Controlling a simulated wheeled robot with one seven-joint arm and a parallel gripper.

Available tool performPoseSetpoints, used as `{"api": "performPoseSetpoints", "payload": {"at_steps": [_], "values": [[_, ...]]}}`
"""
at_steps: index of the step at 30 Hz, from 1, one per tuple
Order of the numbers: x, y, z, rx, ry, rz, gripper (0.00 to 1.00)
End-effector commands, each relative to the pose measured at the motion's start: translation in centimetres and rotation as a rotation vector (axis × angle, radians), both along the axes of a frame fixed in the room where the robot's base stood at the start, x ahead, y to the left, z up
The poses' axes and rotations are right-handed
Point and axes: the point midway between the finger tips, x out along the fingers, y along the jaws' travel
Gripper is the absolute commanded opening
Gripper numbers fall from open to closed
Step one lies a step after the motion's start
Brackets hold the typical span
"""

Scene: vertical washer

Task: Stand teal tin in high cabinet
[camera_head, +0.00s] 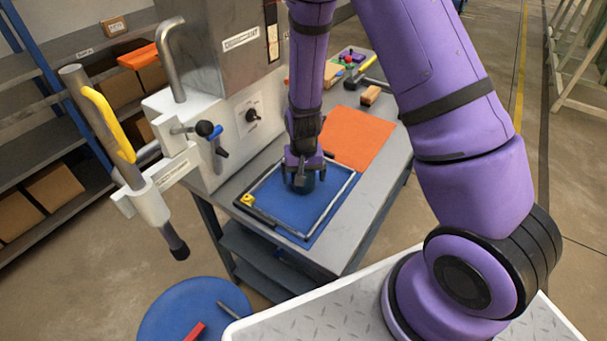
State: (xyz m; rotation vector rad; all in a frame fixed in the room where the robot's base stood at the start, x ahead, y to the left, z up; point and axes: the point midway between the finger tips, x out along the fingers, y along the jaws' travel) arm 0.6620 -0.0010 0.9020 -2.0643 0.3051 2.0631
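A dark teal round thing, seemingly the teal tin (305,186), stands on the blue mat (270,190) inside a thin metal frame on the workbench. My gripper (302,173) points down right over it and hides its upper part. The fingers are at the tin, but I cannot tell whether they are closed on it or only around it. No high cabinet is clearly recognisable in this view.
A white and grey machine (223,115) with levers stands left of the mat. An orange mat (357,137) lies behind it, with a wooden block (371,95) and tools farther back. Shelves with boxes (54,188) are at left. A blue round stool (180,306) stands in front.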

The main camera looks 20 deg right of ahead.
Motion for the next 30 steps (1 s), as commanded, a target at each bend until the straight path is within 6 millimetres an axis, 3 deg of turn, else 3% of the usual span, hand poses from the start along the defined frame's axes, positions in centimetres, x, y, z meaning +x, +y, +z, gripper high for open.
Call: {"api": "performPoseSetpoints", "payload": {"at_steps": [8,24,30], "values": [[0.1,0.0,1.2,0.0,-0.003,0.001,0.95],[0.1,0.0,9.8,0.001,-0.004,0.001,0.95],[0.0,0.1,11.8,0.001,-0.001,0.0,0.95]]}}
